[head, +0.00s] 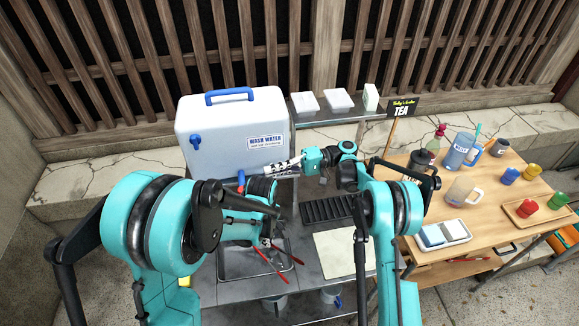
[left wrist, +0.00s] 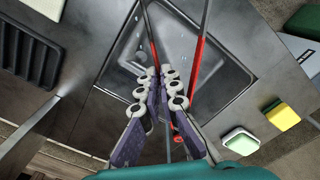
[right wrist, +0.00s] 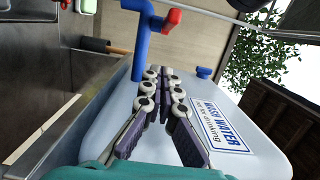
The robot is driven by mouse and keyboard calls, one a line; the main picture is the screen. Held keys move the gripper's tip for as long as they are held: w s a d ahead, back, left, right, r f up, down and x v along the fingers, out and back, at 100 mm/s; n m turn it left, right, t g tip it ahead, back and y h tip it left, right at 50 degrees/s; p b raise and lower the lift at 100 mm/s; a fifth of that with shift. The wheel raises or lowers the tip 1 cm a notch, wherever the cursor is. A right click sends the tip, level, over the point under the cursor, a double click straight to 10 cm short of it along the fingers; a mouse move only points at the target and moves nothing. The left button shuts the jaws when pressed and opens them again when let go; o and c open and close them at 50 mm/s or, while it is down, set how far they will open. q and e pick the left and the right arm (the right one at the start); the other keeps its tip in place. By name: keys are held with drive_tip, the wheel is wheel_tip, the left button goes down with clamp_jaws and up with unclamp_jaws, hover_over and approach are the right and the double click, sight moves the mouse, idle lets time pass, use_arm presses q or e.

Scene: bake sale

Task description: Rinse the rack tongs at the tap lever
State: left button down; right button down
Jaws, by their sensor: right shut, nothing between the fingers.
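The rack tongs (head: 275,258) have red grips and dark metal arms. They hang over the sink basin (head: 225,268). My left gripper (head: 264,242) is closed on them, and in the left wrist view the tongs (left wrist: 197,70) spread on both sides of the fingertips (left wrist: 162,80). The blue tap (right wrist: 143,40) with its red lever (right wrist: 172,17) shows in the right wrist view; in the head view the tap (head: 241,177) is partly hidden. My right gripper (head: 282,169) is shut and empty in front of the wash water container (head: 230,125), its fingertips (right wrist: 163,75) just short of the tap.
A black ribbed rack (head: 327,209) and a pale board (head: 345,252) lie right of the sink. A sponge (left wrist: 283,116) and a soap dish (left wrist: 240,141) sit beside the basin. The wooden table at right holds a pitcher (head: 460,152), cups and trays.

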drive_tip(key=s, duration=0.4)
drive_tip(key=shift+d, duration=0.1)
drive_tip(key=shift+s, duration=0.1)
drive_tip(key=s+m+t, duration=0.1)
drive_tip(key=t, duration=0.1)
drive_tip(key=s+m+t+y, duration=0.1)
drive_tip(key=m+t, duration=0.1)
drive_tip(key=shift+s+d, duration=0.1)
drive_tip(key=shift+d, duration=0.25)
drive_tip(key=w+d, duration=0.1)
drive_tip(key=d, duration=1.1)
drive_tip(key=shift+w, duration=0.35)
